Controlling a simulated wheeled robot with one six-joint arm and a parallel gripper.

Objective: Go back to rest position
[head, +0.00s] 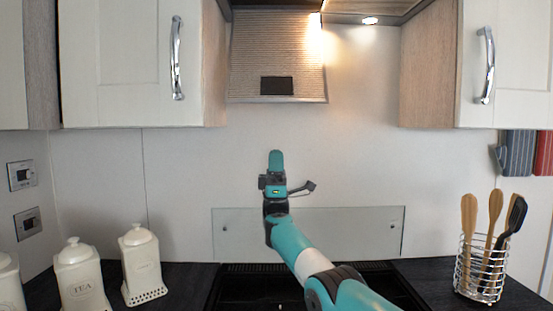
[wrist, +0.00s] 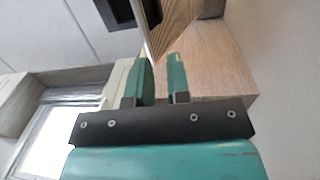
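My gripper (head: 276,158) is raised in front of the back wall, above the hob area and below the extractor hood, pointing up in the head view. In the wrist view, the two teal fingers of my gripper (wrist: 160,72) stand apart with a gap between them. Nothing is held between them. The gripper touches nothing that I can see.
The extractor hood (head: 277,60) hangs between two wall cupboards (head: 130,65) (head: 510,60). A glass splashback (head: 350,232) stands behind the hob (head: 250,288). White canisters (head: 141,262) are at left. A wire utensil holder (head: 480,270) is at right.

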